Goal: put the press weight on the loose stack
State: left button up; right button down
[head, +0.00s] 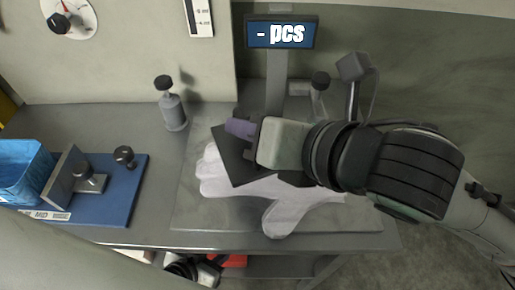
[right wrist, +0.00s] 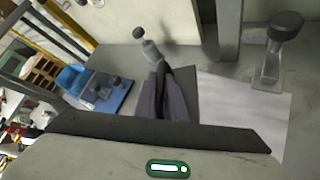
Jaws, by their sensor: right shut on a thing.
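The press weight (head: 232,163) is a flat dark plate lying over white gloves in the head view. My right gripper (head: 238,128) is above its back part, shut, with the grip point hidden. In the right wrist view the fingers (right wrist: 163,90) are close together in front of the dark plate (right wrist: 187,85). The loose stack (head: 290,208) is a pile of white gloves with fingers sticking out left and a thumb in front. Whether the plate touches the gloves is hard to tell. My left gripper is not in view.
The stack is on a grey plate (head: 190,205) on the bench. A display reading "- pcs" (head: 281,33) stands behind. A knobbed post (head: 173,108) stands at the back left. A blue board (head: 115,200) with a clamp and a blue bin (head: 22,172) are at the left.

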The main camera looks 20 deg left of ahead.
notch_tip(320, 180, down, 2)
notch_tip(320, 180, down, 4)
jog(key=shift+r+b, duration=0.1)
jog(key=shift+b, duration=0.2)
jog(key=shift+f, duration=0.6)
jog(key=c, duration=2.2)
grip_release()
jog(key=shift+f, duration=0.15)
jog(key=o, duration=0.4)
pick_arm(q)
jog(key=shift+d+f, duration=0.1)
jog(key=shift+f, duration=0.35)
